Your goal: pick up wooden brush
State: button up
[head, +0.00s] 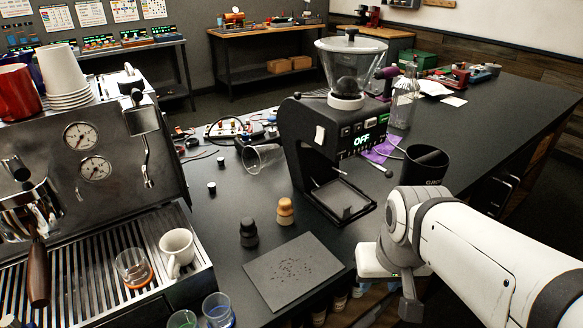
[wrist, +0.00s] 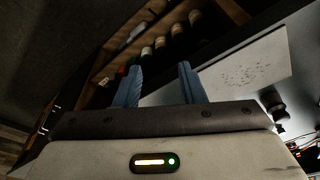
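A small tan wooden piece with a round top (head: 285,211) stands upright on the dark counter, behind the speckled mat; it looks like the wooden brush, though its bristles cannot be made out. A similar black piece (head: 249,232) stands to its left. My gripper (wrist: 158,82) shows two blue fingers spread apart with nothing between them. In the head view, my gripper is at the counter's front edge, right of the mat and apart from the wooden piece. I cannot pick out the wooden piece in the wrist view.
The grey speckled mat (head: 292,270) lies flat on the counter. A black grinder (head: 340,150) stands behind it and a black bin (head: 425,168) to the right. The espresso machine (head: 95,180) fills the left. Bottles (wrist: 160,45) sit on a shelf below the counter.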

jog(key=shift+o, duration=0.4)
jog(key=shift+a, duration=0.15)
jog(key=shift+o, duration=0.8)
jog(key=shift+w+a+r, duration=0.15)
jog(key=shift+w, duration=0.2)
jog(key=o, duration=0.3)
jog(key=w+a+n, duration=0.1)
jog(key=w+a, duration=0.1)
jog(key=w, duration=0.2)
jog(key=w+a+r+n, duration=0.1)
jog(key=w+a, duration=0.1)
jog(key=w, duration=0.2)
jog(key=w+a+r+n+t, duration=0.1)
jog(key=w+a, duration=0.1)
jog(key=w, duration=0.2)
jog(key=shift+w+a, duration=0.15)
jog(key=shift+a, duration=0.15)
jog(key=shift+o, duration=0.2)
jog(key=n+t, duration=0.1)
jog(key=n, duration=0.2)
send_over(283, 202)
jog(key=s, duration=0.3)
jog(key=shift+t, duration=0.3)
jog(key=shift+p+x, duration=0.75)
jog(key=shift+x, duration=3.25)
